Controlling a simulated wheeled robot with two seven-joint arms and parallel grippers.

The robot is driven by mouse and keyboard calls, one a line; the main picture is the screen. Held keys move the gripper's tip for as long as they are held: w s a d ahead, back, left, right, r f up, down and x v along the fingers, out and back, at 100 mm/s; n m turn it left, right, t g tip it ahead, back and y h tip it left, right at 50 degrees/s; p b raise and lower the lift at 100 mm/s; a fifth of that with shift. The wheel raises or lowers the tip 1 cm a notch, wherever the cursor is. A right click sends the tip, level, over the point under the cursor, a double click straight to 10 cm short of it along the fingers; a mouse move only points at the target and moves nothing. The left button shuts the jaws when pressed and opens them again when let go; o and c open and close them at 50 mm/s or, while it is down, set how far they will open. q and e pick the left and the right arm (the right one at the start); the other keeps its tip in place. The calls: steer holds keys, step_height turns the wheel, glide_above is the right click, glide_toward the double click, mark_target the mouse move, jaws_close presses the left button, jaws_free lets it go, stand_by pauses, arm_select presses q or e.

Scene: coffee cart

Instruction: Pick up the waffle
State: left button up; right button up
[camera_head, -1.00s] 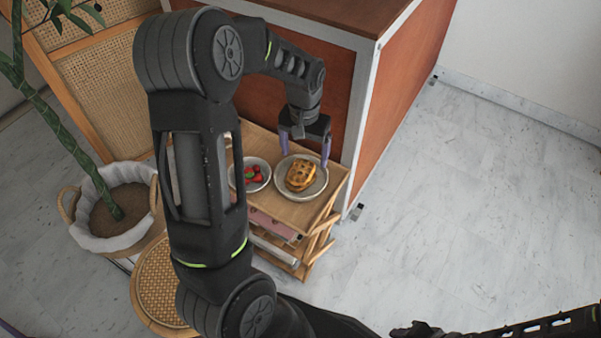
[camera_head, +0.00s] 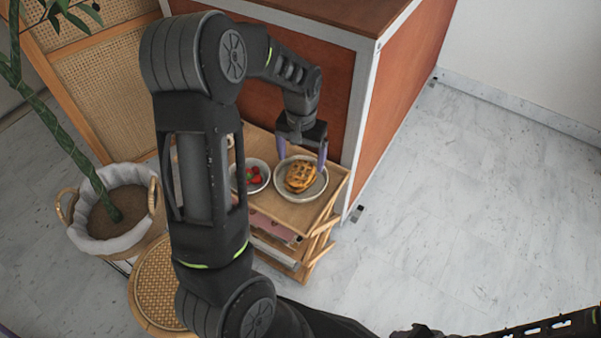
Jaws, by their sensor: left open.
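The golden-brown waffle (camera_head: 300,177) lies on a round pale plate (camera_head: 314,194) on the top of a small wooden cart (camera_head: 291,218). My left gripper (camera_head: 300,158) is open, with its two purple-tipped fingers pointing down. The fingers are spread over the far part of the plate, close to the waffle's far side. I cannot tell how high they are above it. The jaws hold nothing. My right arm shows only at the bottom right, and I cannot make out its gripper's fingers.
A bowl of strawberries (camera_head: 255,176) stands left of the plate. A reddish-brown cabinet (camera_head: 400,95) rises right behind the cart. A potted plant in a basket (camera_head: 115,210) and a round woven stool (camera_head: 158,290) stand at left. The marble floor (camera_head: 450,215) at right is clear.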

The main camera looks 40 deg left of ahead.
mark_target(300, 171)
arm_select(q)
steer(key=f+b, duration=0.1)
steer(key=f, duration=0.4)
steer(key=shift+a, duration=0.2)
steer(key=shift+c, duration=0.5)
steer(key=c, duration=1.4)
